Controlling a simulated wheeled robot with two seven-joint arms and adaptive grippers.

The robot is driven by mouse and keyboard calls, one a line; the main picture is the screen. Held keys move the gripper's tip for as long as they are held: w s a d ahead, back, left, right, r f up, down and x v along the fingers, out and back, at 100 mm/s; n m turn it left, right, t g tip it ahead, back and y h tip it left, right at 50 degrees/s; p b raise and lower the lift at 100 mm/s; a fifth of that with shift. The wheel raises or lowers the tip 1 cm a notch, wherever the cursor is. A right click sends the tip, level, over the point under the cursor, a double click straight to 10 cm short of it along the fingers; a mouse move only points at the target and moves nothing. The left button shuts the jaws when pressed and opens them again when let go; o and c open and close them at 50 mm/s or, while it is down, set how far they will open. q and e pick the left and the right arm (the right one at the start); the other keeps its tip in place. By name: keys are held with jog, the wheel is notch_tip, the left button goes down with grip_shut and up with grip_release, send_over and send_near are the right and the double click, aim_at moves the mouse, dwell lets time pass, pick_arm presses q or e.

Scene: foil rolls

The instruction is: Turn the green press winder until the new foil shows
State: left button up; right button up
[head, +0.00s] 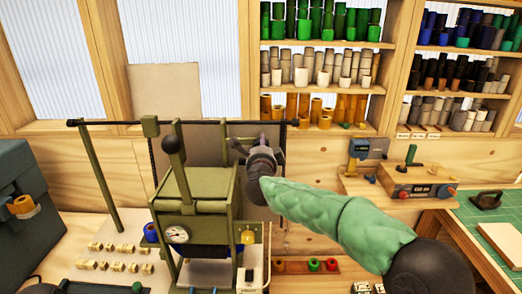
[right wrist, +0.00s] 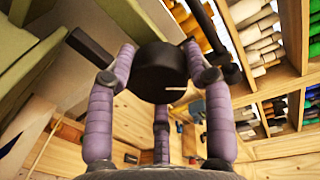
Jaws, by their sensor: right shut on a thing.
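The green press (head: 195,190) stands on the bench in the middle of the head view, with a round gauge (head: 177,234) on its front and a black-knobbed lever on top. My right gripper (head: 259,160) is at the press's upper right side. In the right wrist view its purple fingers (right wrist: 162,75) are shut around a dark round winder knob (right wrist: 160,68) with a small pale mark low on its face. In the head view the gripper mostly hides the winder. A dark blue band (head: 208,251) shows low inside the press. My left gripper is not in view.
Shelves of green, grey and gold foil rolls (head: 320,65) stand behind. Small brass type blocks (head: 118,266) lie left of the press. A tray with coloured rolls (head: 290,267) lies to its right. A green cutting mat (head: 468,228) is at the far right.

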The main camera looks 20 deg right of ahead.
jog(key=o, duration=1.1)
jog(key=shift+d, duration=0.1)
jog(key=shift+o, duration=0.2)
jog(key=v, duration=1.2)
